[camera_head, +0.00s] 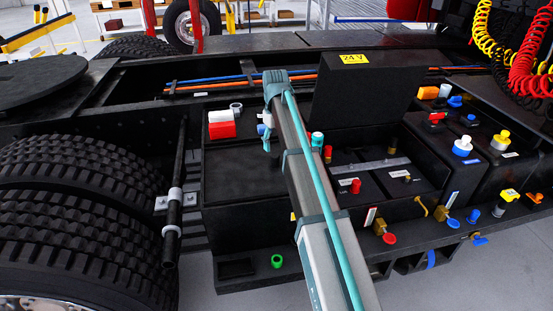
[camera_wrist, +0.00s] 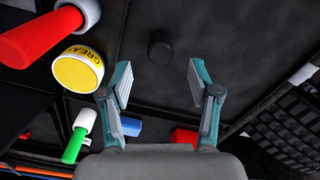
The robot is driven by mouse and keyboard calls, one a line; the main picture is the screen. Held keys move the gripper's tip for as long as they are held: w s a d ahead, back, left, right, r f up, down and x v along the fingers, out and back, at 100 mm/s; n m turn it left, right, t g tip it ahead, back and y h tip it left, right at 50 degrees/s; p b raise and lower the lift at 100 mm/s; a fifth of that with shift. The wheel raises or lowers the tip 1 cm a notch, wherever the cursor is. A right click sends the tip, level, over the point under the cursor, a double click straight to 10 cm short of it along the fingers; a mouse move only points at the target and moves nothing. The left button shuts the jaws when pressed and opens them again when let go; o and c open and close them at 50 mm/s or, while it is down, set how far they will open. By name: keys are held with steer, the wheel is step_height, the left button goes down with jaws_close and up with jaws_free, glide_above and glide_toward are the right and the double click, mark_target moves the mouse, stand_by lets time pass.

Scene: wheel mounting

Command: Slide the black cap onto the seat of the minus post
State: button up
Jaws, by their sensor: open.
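The black cap (camera_wrist: 160,52) is a short dark cylinder on a dark flat surface in the wrist view, ahead of my fingertips and between their lines. In the head view my gripper (camera_head: 266,132) hangs over the left dark box top, partly hidden by my own arm. A small brass post (camera_head: 407,178) stands on the box top to the right; I cannot tell whether it is the minus post. A red-capped post (camera_head: 356,186) stands left of it.
A red box (camera_head: 222,130) stands behind left. A tall dark panel (camera_head: 360,92) rises at the back.

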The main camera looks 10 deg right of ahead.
mark_target(275, 155)
steer(key=shift+w+f+p, duration=0.1)
steer(key=shift+f+p, duration=1.2)
steer(key=shift+f, duration=2.3)
steer(key=shift+c, duration=0.2)
steer(key=c, duration=0.9)
